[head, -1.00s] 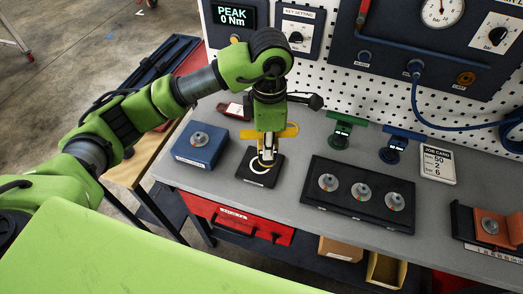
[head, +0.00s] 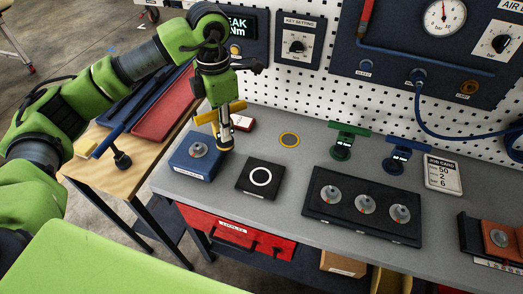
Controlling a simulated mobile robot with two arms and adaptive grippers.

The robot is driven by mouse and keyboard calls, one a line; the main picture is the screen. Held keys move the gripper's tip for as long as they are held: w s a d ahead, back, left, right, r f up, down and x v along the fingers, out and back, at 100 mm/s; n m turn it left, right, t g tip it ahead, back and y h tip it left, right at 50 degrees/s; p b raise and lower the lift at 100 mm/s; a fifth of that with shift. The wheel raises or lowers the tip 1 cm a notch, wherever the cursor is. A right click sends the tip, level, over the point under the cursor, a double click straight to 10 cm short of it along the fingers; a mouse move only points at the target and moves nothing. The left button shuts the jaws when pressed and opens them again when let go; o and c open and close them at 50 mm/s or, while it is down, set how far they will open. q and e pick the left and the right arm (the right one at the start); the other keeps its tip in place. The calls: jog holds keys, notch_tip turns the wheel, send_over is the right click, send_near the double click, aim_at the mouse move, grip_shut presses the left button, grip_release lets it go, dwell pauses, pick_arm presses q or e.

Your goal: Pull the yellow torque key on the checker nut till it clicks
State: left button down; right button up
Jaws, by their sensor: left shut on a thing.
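The yellow torque key (head: 206,117) is a T-handled tool held upright in my left gripper (head: 219,100), which is shut on it. Its yellow bar shows on both sides of the fingers. The key's lower end is at the right edge of the blue checker block (head: 188,167), right of the checker nut (head: 198,149) on its top. The key looks apart from the nut; whether it touches the block I cannot tell. The peak display (head: 238,25) is partly hidden behind my arm. My right gripper is not in view.
A black pad with a white ring (head: 247,187) lies right of the block. Green (head: 343,148) and blue (head: 397,158) keys stand to the right, behind a black nut tray (head: 346,232).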

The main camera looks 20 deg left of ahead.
pick_arm(q)
jog(key=w+a+n, duration=0.2)
jog(key=a, duration=0.8)
jog(key=b, duration=0.4)
send_over(197, 146)
jog(key=shift+f, duration=2.45)
jog(key=n+p, duration=0.1)
jog(key=n, duration=0.4)
jog(key=shift+n, duration=0.3)
jog(key=n, duration=0.2)
jog(key=shift+n+p, duration=0.3)
jog(key=n, duration=0.2)
jog(key=shift+n, duration=0.4)
jog(key=n+p, duration=0.1)
jog(key=n, duration=0.4)
jog(key=shift+d, duration=0.1)
jog(key=shift+f+b, duration=0.8)
jog(key=shift+f, duration=0.65)
